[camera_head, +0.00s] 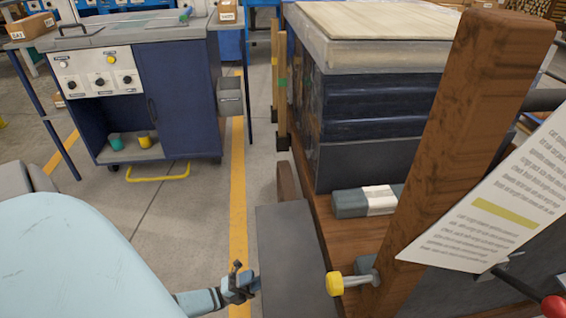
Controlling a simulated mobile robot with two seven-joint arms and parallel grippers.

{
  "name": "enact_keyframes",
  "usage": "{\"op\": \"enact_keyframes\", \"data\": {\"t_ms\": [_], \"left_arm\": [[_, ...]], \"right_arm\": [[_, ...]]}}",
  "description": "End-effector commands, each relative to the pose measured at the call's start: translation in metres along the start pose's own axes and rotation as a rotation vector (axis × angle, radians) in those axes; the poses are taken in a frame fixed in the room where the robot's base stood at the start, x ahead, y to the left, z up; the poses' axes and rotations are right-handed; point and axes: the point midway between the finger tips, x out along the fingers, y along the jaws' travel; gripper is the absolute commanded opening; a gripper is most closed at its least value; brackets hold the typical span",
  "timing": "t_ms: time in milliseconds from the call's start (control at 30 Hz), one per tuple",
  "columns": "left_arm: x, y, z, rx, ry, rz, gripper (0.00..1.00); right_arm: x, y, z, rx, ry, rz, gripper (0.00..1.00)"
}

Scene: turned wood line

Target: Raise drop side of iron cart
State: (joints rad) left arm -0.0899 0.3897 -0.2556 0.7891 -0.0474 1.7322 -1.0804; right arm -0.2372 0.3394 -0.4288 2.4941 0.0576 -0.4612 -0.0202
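The cart has a brown wooden deck (350,240) and a thick wooden post (460,120) at its near corner. A flat dark grey panel (292,255), apparently the drop side, is at the deck's left edge; its lower end is cut off by the frame. A yellow-headed bolt (347,282) sticks out at the foot of the post. My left gripper (246,284) is just left of the grey panel, with a small gap between them in the picture. Its fingers are small and dark, and their opening is unclear. My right gripper is out of view.
A wrapped stack (370,90) and a grey packet (352,203) load the deck. A printed sheet (490,215) and a red knob (554,306) are at right. A blue workstation (180,90) stands at back left. Floor with a yellow line (238,190) is clear between.

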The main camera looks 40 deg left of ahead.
Motion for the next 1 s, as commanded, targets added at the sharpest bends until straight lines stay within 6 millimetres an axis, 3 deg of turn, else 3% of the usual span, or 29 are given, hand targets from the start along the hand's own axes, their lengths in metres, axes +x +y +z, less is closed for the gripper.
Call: {"op": "enact_keyframes", "data": {"t_ms": [200,500,900,933,1000], "left_arm": [[0.049,-0.001,-0.001,-0.002,0.003,-0.002,0.4],[0.094,0.001,0.0,-0.001,0.001,0.0,0.4],[0.103,0.0,0.0,-0.001,0.0,0.002,0.4],[0.103,0.0,0.0,-0.001,0.0,0.002,0.38],[0.103,0.0,0.0,-0.001,0.0,0.001,0.21]], "right_arm": [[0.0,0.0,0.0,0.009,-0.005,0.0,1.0],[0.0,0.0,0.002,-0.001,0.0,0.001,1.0],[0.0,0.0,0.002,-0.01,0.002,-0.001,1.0],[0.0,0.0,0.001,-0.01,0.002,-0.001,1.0],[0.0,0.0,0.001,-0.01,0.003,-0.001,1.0]]}}
